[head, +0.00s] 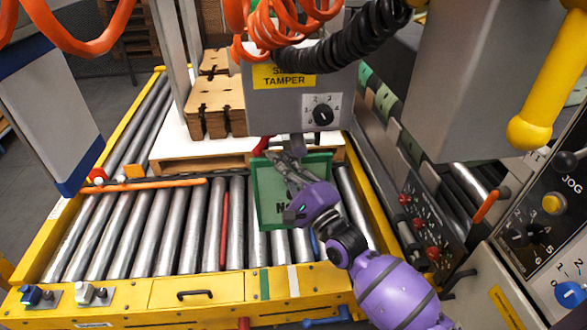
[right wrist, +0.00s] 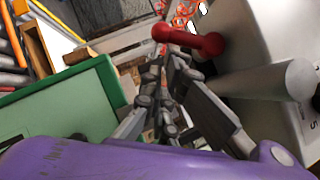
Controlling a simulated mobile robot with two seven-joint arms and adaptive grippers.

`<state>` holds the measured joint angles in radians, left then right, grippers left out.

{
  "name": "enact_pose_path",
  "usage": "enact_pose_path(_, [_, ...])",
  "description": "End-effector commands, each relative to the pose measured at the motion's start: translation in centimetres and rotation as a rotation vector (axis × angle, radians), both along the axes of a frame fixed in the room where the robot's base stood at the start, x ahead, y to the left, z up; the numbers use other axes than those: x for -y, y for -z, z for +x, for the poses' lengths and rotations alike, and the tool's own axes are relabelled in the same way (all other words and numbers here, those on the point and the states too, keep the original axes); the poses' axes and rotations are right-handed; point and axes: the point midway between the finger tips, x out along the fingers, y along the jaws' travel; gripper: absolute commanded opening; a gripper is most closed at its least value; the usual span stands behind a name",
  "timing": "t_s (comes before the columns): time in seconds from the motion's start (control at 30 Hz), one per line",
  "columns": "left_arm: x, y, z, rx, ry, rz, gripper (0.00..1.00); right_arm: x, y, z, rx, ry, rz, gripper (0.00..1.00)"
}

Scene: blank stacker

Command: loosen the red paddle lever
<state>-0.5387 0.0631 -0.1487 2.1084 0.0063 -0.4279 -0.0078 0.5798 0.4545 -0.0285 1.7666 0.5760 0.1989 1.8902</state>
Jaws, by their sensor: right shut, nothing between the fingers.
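The red paddle lever (right wrist: 190,40) shows in the right wrist view as a rounded red bar just beyond my fingertips, beside a grey-white housing. In the head view a small red part (head: 262,145), likely the same lever, peeks out under the grey tamper box, close to the fingertips. My right gripper (head: 279,160) reaches in from the lower right, over a green board. Its fingers (right wrist: 168,62) are shut and empty. I cannot tell whether they touch the lever. My left gripper is not in view.
The grey tamper box (head: 298,106) with a dial hangs just above my right gripper. The green board (head: 270,203) lies below it over the rollers (head: 150,230). Brown cut boards (head: 215,103) are stacked behind. A control panel (head: 545,235) stands at right.

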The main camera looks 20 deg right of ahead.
Motion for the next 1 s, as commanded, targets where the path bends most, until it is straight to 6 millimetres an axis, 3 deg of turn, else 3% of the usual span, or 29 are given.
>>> enact_pose_path(1.0, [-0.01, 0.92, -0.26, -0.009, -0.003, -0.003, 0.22, -0.95, 0.07, 0.33, 0.026, 0.0, 0.089, 0.0])
